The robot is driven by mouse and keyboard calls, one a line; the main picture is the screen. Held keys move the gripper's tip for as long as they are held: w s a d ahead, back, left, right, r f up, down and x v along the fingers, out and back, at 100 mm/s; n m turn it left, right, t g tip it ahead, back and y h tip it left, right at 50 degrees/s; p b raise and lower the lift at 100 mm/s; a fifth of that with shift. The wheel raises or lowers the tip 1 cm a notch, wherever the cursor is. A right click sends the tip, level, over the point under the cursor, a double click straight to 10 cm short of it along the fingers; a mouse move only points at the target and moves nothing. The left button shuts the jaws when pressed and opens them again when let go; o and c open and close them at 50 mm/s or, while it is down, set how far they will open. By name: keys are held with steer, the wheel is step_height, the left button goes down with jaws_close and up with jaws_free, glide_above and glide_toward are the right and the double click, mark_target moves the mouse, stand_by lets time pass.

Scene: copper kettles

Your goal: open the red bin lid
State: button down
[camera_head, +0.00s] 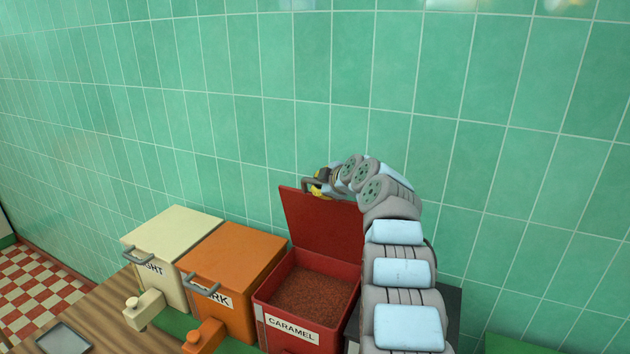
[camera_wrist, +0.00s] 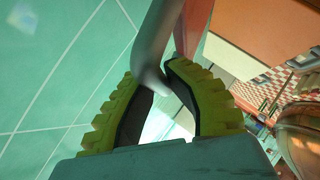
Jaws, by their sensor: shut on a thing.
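The red bin (camera_head: 275,318), labelled CARAMEL, is open and holds a reddish-brown granular fill (camera_head: 310,285). Its red lid (camera_head: 320,230) stands nearly upright at the back of the bin, close to the green tiled wall. My gripper (camera_head: 320,183) is at the lid's top edge, shut on the grey lid handle (camera_head: 308,184). In the wrist view the handle (camera_wrist: 158,40) passes between the yellow ribbed fingers of my gripper (camera_wrist: 152,78). My arm hides the right part of the lid.
An orange bin (camera_head: 235,255) and a cream bin (camera_head: 175,235), both with lids closed, stand left of the red bin. A dark box (camera_head: 452,305) is partly hidden behind my arm. A grey tray (camera_head: 63,340) lies on the wooden counter (camera_head: 95,310).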

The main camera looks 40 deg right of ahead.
stand_by(0.5)
steer(key=c, duration=1)
jaws_free()
steer(key=shift+r, duration=0.1)
steer(key=shift+s+r, duration=0.2)
steer(key=shift+r, duration=0.05)
steer(key=shift+v, duration=5.65)
steer(key=shift+s+f, duration=0.1)
steer(key=shift+f, duration=0.05)
